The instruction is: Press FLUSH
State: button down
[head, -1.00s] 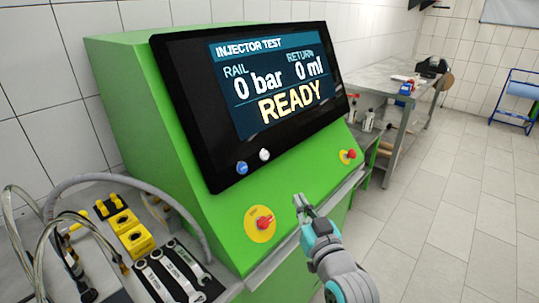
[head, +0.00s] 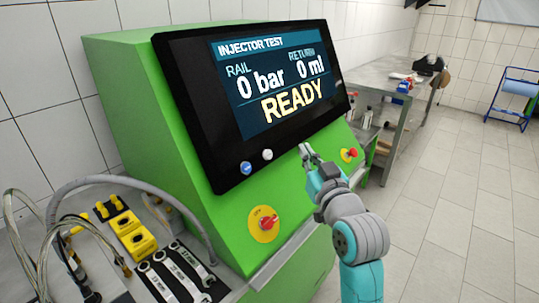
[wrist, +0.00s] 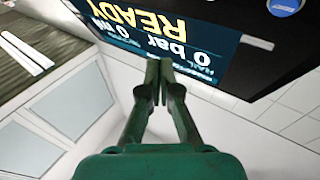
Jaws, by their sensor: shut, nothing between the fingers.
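The green test bench (head: 125,120) has a black panel with a screen reading INJECTOR TEST, 0 bar, 0 ml and READY (head: 275,85). A blue button (head: 246,168) and a white button (head: 267,154) sit at the panel's lower left edge. Their labels are too small to read, so I cannot tell which is FLUSH. My gripper (head: 306,149) is shut and empty, to the right of the white button and near the panel's lower edge. In the wrist view my gripper (wrist: 158,70) points toward the upside-down screen (wrist: 155,35); the blue button (wrist: 284,6) is at top right.
A red knob on a yellow disc (head: 264,223) is on the sloped green front, and a red button (head: 350,154) is farther right. Wrenches (head: 180,272), hoses and yellow fittings (head: 130,232) lie at lower left. A grey workbench (head: 390,80) stands behind; the floor at right is clear.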

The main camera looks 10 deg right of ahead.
jog(key=w+a+f, duration=0.3)
jog(key=w+a, duration=0.1)
jog(key=w, duration=0.2)
jog(key=shift+w+a+f, duration=0.2)
jog(key=shift+a+f, duration=0.15)
jog(key=shift+w+a+f, duration=0.1)
jog(key=shift+w, duration=0.05)
dwell(1.4)
jog(key=shift+w+a, duration=0.1)
jog(key=shift+w, duration=0.05)
jog(key=shift+w+a+f, duration=0.3)
jog(key=shift+w, duration=0.05)
dwell(1.1)
dwell(0.3)
jog(key=shift+s+d+r, duration=0.4)
jog(key=shift+s+d, duration=0.1)
jog(key=shift+s, duration=0.15)
jog(key=shift+s, duration=0.1)
jog(key=shift+s+d+r, duration=0.55)
jog(key=shift+s+d, duration=0.15)
jog(key=shift+s, duration=0.2)
jog(key=shift+s+d+r, duration=0.5)
jog(key=shift+s+d, duration=0.15)
jog(key=shift+s, duration=0.2)
